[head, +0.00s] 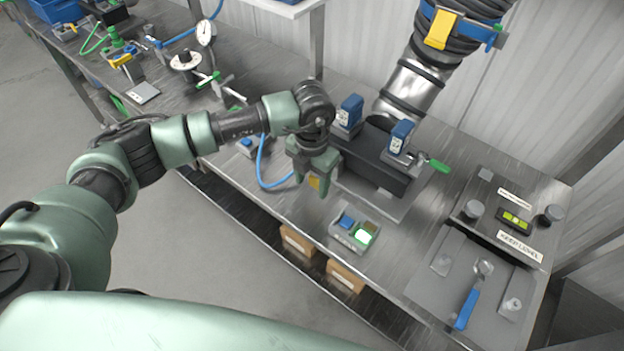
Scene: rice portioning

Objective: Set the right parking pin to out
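My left gripper (311,188) comes in from the left and points down over the metal bench, left of the dark block. Its two fingers look spread apart. A small yellow patch shows between them, and I cannot tell whether it touches them. I cannot identify the right parking pin for certain. My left gripper is well away from both. My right gripper is not visible.
A dark block (372,168) with blue-topped units stands behind the gripper. A box with blue and lit green buttons (354,231) sits near the front edge. A ribbed hose hangs above. Cardboard boxes (345,276) sit below.

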